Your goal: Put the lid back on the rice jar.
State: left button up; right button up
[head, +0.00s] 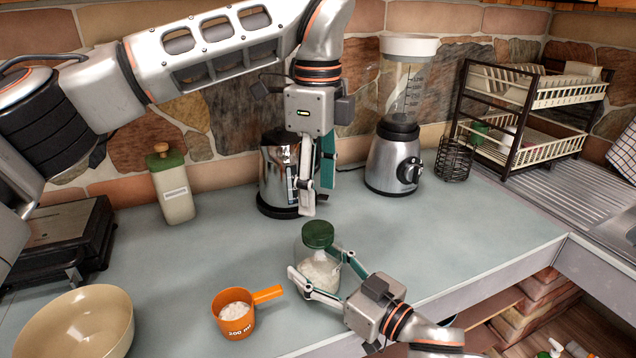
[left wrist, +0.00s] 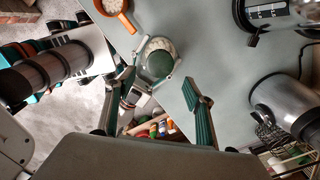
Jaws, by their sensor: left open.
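The rice jar (head: 320,272) is a clear glass jar with white rice, standing upright on the counter near its front edge. A dark green lid (head: 318,235) sits on its mouth and looks level; it also shows from above in the left wrist view (left wrist: 158,65). My right gripper (head: 318,282) comes from the front right, with its fingers closed around the jar's sides. My left gripper (head: 318,193) is open and empty, pointing down above and behind the jar, apart from the lid. Its two fingers show spread in the left wrist view (left wrist: 160,95).
An orange measuring cup (head: 236,312) with rice stands left of the jar, and a beige bowl (head: 80,325) farther left. A metal kettle (head: 275,175) is close behind my left gripper. A blender (head: 393,160) and dish rack (head: 530,110) stand right. The counter right of the jar is clear.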

aim_at(318, 229)
pick_arm(q)
notch_tip(318, 229, down, 8)
jog(key=shift+r, duration=0.2)
pick_arm(e)
jog(key=shift+c, duration=0.2)
